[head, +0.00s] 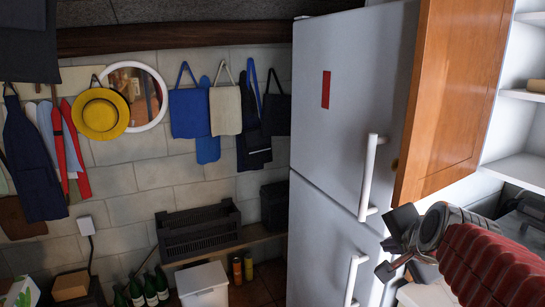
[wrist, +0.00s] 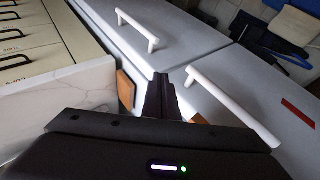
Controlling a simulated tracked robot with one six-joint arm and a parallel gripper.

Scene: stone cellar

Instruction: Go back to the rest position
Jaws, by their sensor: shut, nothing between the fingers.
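My gripper (head: 390,245) is at the lower right of the head view, in front of the white fridge (head: 335,110) and beside its handles. In the wrist view, the dark fingers of my gripper (wrist: 166,82) are together with nothing between them. They point toward the fridge front, between two white handles (wrist: 138,28). I cannot tell whether the fingertips touch the fridge.
An open wooden cabinet door (head: 455,95) and white shelves (head: 515,145) stand close on the right. A marble-look counter edge (wrist: 95,95) lies left in the wrist view. A crate (head: 200,230), a white bin (head: 203,285) and green bottles (head: 150,288) stand lower left.

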